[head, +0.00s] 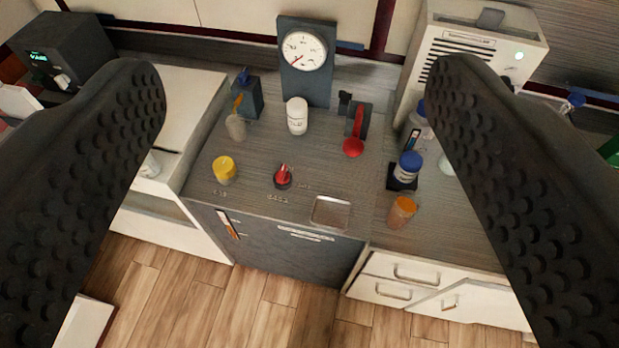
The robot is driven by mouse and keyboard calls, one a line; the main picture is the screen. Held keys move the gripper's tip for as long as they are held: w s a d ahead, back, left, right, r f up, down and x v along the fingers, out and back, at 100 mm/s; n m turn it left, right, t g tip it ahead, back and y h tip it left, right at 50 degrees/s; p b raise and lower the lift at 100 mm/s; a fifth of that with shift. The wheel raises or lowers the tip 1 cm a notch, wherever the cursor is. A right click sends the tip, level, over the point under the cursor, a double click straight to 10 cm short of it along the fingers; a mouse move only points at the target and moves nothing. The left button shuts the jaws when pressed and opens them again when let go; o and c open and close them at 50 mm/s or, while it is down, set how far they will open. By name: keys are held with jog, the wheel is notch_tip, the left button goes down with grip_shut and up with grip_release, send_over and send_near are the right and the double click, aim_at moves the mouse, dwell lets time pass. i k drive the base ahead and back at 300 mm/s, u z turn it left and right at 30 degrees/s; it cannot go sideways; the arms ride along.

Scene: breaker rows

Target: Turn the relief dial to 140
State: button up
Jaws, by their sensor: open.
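A small dial with a red pointer on a dark base (283,177) sits on the grey counter, with tiny markings around it that are too small to read. It looks like the relief dial, but no name on it is legible. A round white gauge (304,49) with a red needle is mounted on a dark upright panel behind. The needle points to the lower left. My gripper (302,82) is open, with its two dark, studded fingers wide apart at the left and right of the picture. Nothing is between the fingertips, and the dial is well beyond them.
A yellow knob (224,169) is left of the dial. A red-handled lever (355,135) and white canister (297,116) stand behind. A shallow metal tray (331,212) is at front right. Blue-capped (409,168) and orange (402,212) jars stand farther right. Floor in front is clear.

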aim_at(344, 95)
jog(key=z, duration=0.5)
jog(key=i, duration=1.2)
jog(key=u, duration=0.35)
